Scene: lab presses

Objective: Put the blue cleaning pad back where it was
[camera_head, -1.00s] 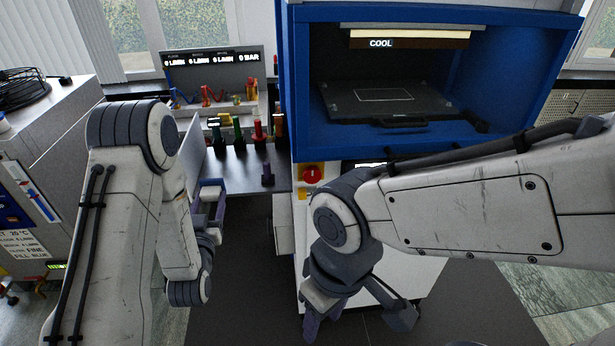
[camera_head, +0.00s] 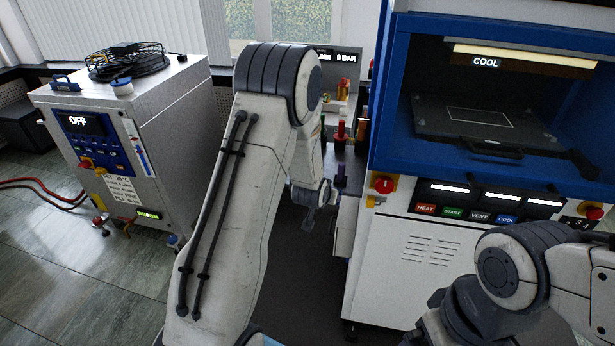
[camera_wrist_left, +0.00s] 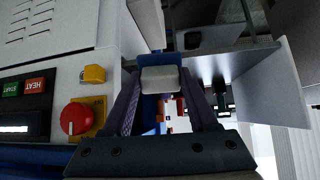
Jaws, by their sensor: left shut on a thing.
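In the left wrist view my left gripper (camera_wrist_left: 160,98) is shut on a small block with a pale face and blue edges, which I take for the blue cleaning pad (camera_wrist_left: 160,79). In the head view my left gripper (camera_head: 308,215) is low beside the press, mostly hidden by my arm, and the pad cannot be made out there. My right arm's wrist is at the bottom right of the head view; its fingertips are not clearly visible.
The blue press (camera_head: 388,110) stands at right, its front panel carrying a red knob (camera_head: 382,185). A grey unit reading OFF (camera_head: 175,110) stands at left, with a black cable coil (camera_head: 128,62) on top. A bench with colored fittings (camera_head: 341,132) lies behind my left arm.

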